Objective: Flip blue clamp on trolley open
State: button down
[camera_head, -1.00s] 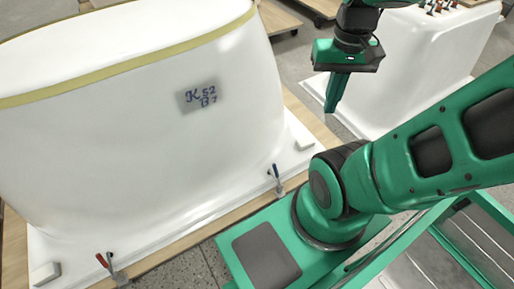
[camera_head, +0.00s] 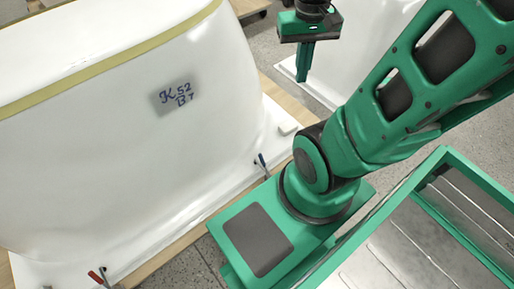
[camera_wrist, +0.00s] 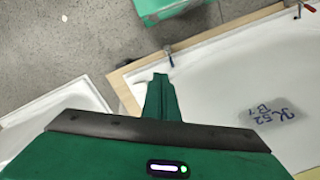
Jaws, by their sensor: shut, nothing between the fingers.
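The blue clamp (camera_head: 261,161) stands on the near edge of the trolley (camera_head: 165,255), beside the white bathtub shell (camera_head: 120,150). Its blue handle points upward. In the wrist view the blue clamp (camera_wrist: 169,54) sits at the trolley's edge, just beyond my fingertips in the picture. My gripper (camera_head: 302,78) is shut and empty, pointing down, above and to the right of the clamp in the head view. It also shows in the wrist view (camera_wrist: 159,78). I see no contact with the clamp.
A red-handled clamp (camera_head: 97,278) is on the same edge at lower left; it also shows in the wrist view (camera_wrist: 297,10). Another white shell (camera_head: 345,55) stands behind my gripper. Grey floor (camera_head: 270,45) lies between the shells.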

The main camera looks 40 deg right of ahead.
jog(key=w+d+f+n+h, duration=0.1)
jog(key=w+d+f+n, duration=0.15)
jog(key=w+f, duration=1.6)
jog(key=w+a+f+n, duration=0.1)
jog(key=f, duration=1.3)
jog(key=w+a+f, duration=0.2)
jog(key=f, duration=1.3)
jog(key=shift+a+f+n+g, duration=0.15)
jog(key=shift+f+n+g, duration=0.05)
jog(key=shift+n+g, duration=0.2)
notch_tip(320, 180, down, 10)
jog(key=shift+s+r, duration=0.3)
jog(key=shift+s, duration=0.4)
jog(key=shift+s+r, duration=0.3)
jog(key=shift+s, duration=0.45)
jog(key=shift+s+r, duration=0.3)
jog(key=shift+s, duration=0.4)
